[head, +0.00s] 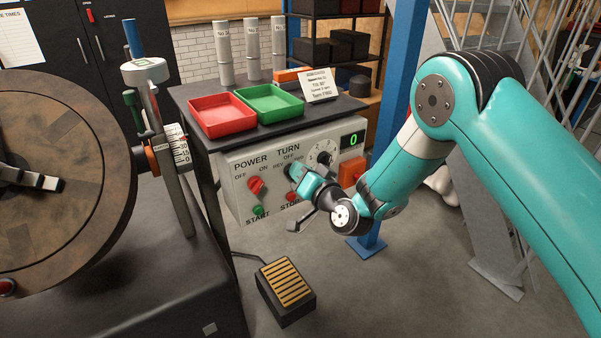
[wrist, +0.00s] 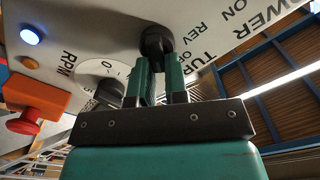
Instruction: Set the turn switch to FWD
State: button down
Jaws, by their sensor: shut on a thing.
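The turn switch is a black knob (wrist: 157,42) on the front of the grey control box (head: 236,197). In the wrist view my gripper (wrist: 160,65) has its two teal fingers closed around this knob. The labels TURN and REV and part of OFF show beside it; FWD is hidden, and I cannot tell which mark the knob points to. In the head view my gripper (head: 297,172) reaches the panel below the word TURN and covers most of the switch.
Close by are the red power switch (head: 255,186), green START button (head: 258,210), RPM dial (head: 322,156), green "0" display (head: 353,140) and orange box (head: 352,172). Red (head: 222,117) and green (head: 270,104) trays stand above. A foot pedal (head: 285,290) lies on the floor.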

jog(key=shift+m, duration=0.4)
jog(key=c, duration=1.1)
grip_release()
jog(key=shift+c, duration=0.2)
jog(key=b+v, duration=1.7)
jog(key=b, duration=0.1)
jog(key=shift+d, duration=0.25)
jog(key=shift+s, duration=0.15)
